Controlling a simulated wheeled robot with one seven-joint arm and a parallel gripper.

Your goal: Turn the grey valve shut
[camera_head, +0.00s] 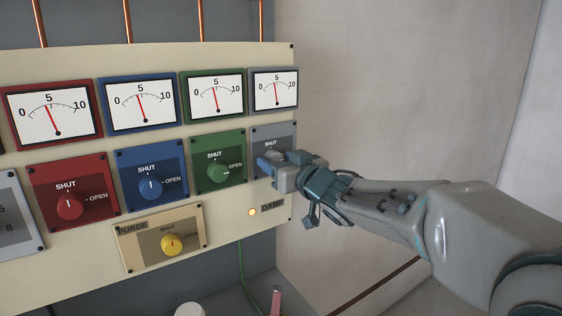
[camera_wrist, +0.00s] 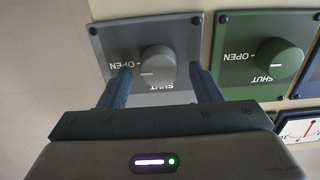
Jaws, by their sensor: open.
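The grey valve (camera_wrist: 157,68) is a round knob on a grey plate (camera_wrist: 107,40), the last plate at the right of the panel's row. In the wrist view the plate appears upside down. The knob's white mark lies sideways on the OPEN side, away from SHUT. My gripper (camera_wrist: 161,72) is open, with one finger on each side of the grey knob and a visible gap to it. In the head view my gripper (camera_head: 268,163) is in front of the grey plate (camera_head: 270,136) and hides most of the knob.
A green knob (camera_head: 220,172) is close left of my gripper, then blue (camera_head: 151,187) and red (camera_head: 70,206) knobs. A yellow PURGE knob (camera_head: 172,244) is lower. A lit lamp (camera_head: 252,212) glows by the DAMP label (camera_head: 272,207). Dial gauges line the row above. Right of the panel is bare wall.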

